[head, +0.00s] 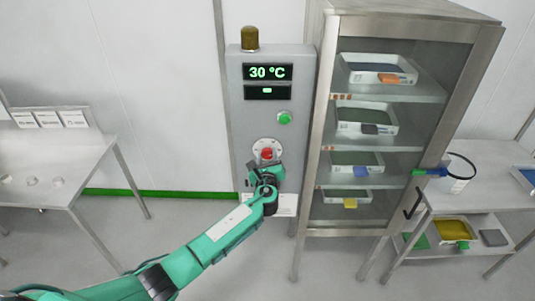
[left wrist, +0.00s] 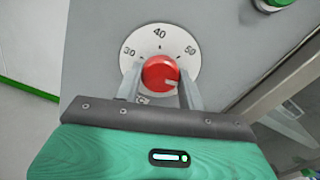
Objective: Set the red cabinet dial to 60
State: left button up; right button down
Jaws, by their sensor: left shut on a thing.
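The red dial (head: 267,153) sits on a round white scale plate on the grey control panel (head: 244,110). In the left wrist view the red dial (left wrist: 160,71) shows a pale mark toward its lower right. The scale (left wrist: 150,40) reads 30, 40 and 50 along the top; its lower part is hidden by my gripper. My left gripper (left wrist: 160,88) is shut on the dial, one finger on each side. The display (head: 268,72) above reads 30 °C. My right gripper is not in view.
A green button (head: 284,118) and an amber lamp (head: 250,38) are on the panel. A glass-fronted cabinet (head: 385,212) with trays stands close to its right. Steel tables stand at left (head: 60,188) and right. Floor below the panel is clear.

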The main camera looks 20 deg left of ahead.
pick_arm(q)
jog(key=shift+f+m+p, duration=0.1)
jog(key=shift+m+p, duration=0.35)
jog(key=shift+m, duration=0.45)
jog(key=shift+s+f, duration=0.1)
jog(key=o, duration=1)
jog(key=shift+c, duration=0.2)
